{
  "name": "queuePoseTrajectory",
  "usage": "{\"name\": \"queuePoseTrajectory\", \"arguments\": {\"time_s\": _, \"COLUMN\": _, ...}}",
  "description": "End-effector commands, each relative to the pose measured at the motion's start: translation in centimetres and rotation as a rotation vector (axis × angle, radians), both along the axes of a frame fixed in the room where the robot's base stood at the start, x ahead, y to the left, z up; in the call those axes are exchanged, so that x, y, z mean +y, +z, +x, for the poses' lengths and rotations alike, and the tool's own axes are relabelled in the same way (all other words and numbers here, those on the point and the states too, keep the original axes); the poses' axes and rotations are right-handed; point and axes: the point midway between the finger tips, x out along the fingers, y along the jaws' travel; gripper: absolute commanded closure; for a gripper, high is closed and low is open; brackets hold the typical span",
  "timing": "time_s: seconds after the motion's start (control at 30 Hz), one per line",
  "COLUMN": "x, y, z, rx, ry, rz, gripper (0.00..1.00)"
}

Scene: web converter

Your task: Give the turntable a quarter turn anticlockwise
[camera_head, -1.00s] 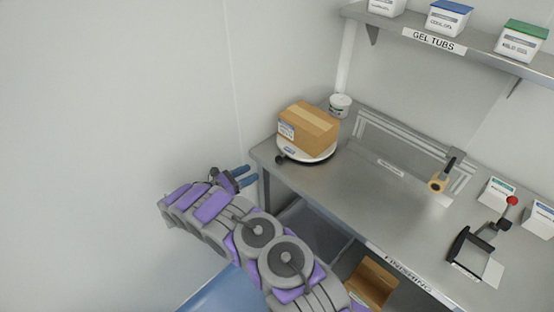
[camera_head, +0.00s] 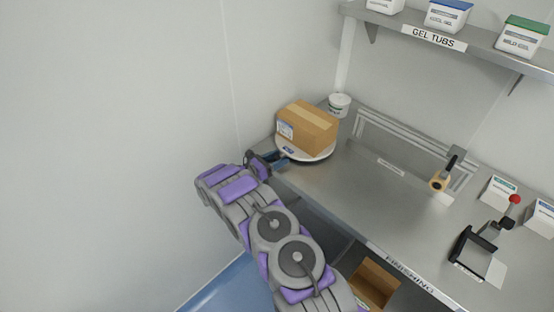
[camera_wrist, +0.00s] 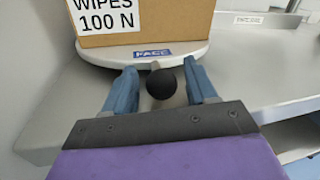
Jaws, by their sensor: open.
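The turntable (camera_head: 318,156) is a round white disc near the left end of the steel bench, with a cardboard box (camera_head: 308,127) on it. In the wrist view the turntable (camera_wrist: 190,52) shows its edge with a blue "FACE" label, and the box (camera_wrist: 170,18) reads "WIPES 100 N". A black knob (camera_wrist: 161,83) sticks out from the turntable's near edge. My gripper (camera_wrist: 163,90) is open, with its blue fingers on either side of the knob; I cannot tell whether they touch it. In the head view my gripper (camera_head: 277,159) is at the turntable's left edge and hides the knob.
The bench (camera_head: 370,205) is clear right of the turntable. A white tub (camera_head: 339,105) stands behind the box. A tape dispenser (camera_head: 441,178) and a red-knobbed device (camera_head: 485,245) are further right. A shelf (camera_head: 480,45) with tubs hangs above; an open carton (camera_head: 373,285) is below.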

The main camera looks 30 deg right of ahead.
Motion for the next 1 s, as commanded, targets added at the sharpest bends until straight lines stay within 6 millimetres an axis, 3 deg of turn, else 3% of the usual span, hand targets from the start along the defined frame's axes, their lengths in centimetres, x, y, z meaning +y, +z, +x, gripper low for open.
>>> {"name": "queuePoseTrajectory", "arguments": {"time_s": 0.17, "x": 0.02, "y": 0.02, "z": -0.01, "rx": 0.000, "ry": 0.000, "rz": 0.000, "gripper": 0.44}}
{"name": "queuePoseTrajectory", "arguments": {"time_s": 0.73, "x": 0.04, "y": 0.01, "z": -0.01, "rx": 0.000, "ry": -0.001, "rz": 0.000, "gripper": 0.99}}
{"name": "queuePoseTrajectory", "arguments": {"time_s": 1.0, "x": 0.05, "y": 0.01, "z": -0.02, "rx": 0.000, "ry": 0.000, "rz": 0.000, "gripper": 1.00}}
